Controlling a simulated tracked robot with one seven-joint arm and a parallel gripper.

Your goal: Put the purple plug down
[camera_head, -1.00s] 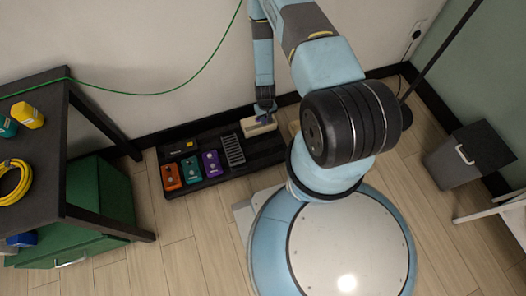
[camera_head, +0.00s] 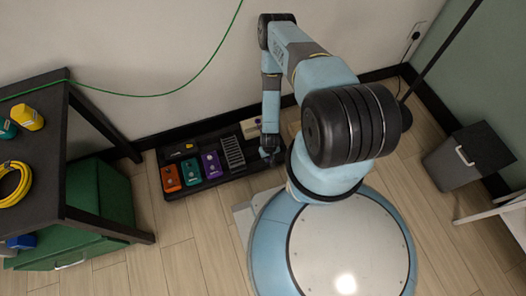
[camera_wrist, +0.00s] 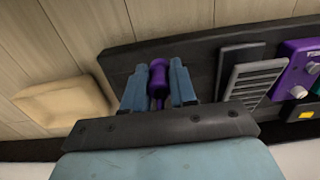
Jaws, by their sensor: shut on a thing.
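My gripper (camera_wrist: 158,88) is shut on the purple plug (camera_wrist: 158,76), which sits between the two blue fingers in the wrist view. A thin prong or stem shows between the fingertips below its thicker body. In the head view my gripper (camera_head: 270,156) is at the right end of the black pedalboard (camera_head: 238,172), beside the grey ribbed pedal (camera_head: 232,152). The plug cannot be made out there. The wrist view shows the dark board (camera_wrist: 206,58) behind the plug. I cannot tell whether the plug touches it.
Orange (camera_head: 170,178), teal (camera_head: 191,171) and purple (camera_head: 212,164) pedals stand on the board's left part. A cream box (camera_head: 250,127) is at its back right. A dark table (camera_head: 55,140) stands left.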

